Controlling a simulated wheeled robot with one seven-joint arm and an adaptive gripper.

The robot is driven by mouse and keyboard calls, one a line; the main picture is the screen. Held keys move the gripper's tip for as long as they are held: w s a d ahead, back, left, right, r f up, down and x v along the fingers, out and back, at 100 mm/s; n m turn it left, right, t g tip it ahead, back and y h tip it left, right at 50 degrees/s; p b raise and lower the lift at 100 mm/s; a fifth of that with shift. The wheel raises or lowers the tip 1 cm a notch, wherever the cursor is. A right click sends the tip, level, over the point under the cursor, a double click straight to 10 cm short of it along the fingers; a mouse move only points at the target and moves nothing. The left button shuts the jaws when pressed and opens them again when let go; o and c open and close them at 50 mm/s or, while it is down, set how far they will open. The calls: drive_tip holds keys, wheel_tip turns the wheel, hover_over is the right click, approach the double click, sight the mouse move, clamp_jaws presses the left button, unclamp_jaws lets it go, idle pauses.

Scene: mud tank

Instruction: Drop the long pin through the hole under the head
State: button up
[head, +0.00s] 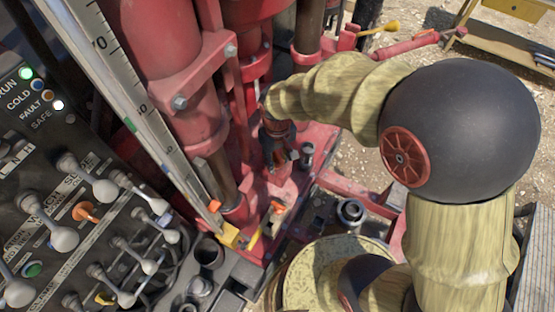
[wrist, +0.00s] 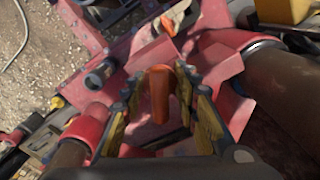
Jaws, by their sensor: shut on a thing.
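My gripper (head: 279,163) hangs down over the red base plate (head: 312,150), beside the red upright cylinders of the rig. The wrist view shows its two yellow-padded fingers (wrist: 160,110) on either side of an orange pin (wrist: 160,88). The fingers are shut on this pin, and its rounded end shows between them. The pin's far end and full length are hidden. Red metal lies close behind the pin in the wrist view. I cannot make out the hole under the head in either view.
A control panel (head: 70,215) with several levers fills the left of the head view. A slanted measuring scale (head: 122,90) stands beside the red cylinder (head: 165,75). A dark round socket (head: 351,212) sits right of the base. Gravel ground (head: 365,165) lies behind.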

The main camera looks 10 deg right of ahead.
drive_tip(key=shift+s+f, duration=0.25)
drive_tip(key=shift+f, duration=0.25)
drive_tip(key=shift+s+d+f+b, duration=0.15)
drive_tip(key=shift+s+f+b, duration=0.15)
drive_tip(key=shift+f+b, duration=0.1)
drive_tip(key=shift+f, duration=0.1)
drive_tip(key=o, duration=1.1)
drive_tip(key=shift+w+f, duration=0.15)
drive_tip(key=shift+w, duration=0.15)
drive_tip(key=shift+o, duration=1.2)
drive_tip(key=shift+w+r, duration=0.1)
drive_tip(key=shift+r, duration=0.1)
drive_tip(key=shift+r, duration=0.15)
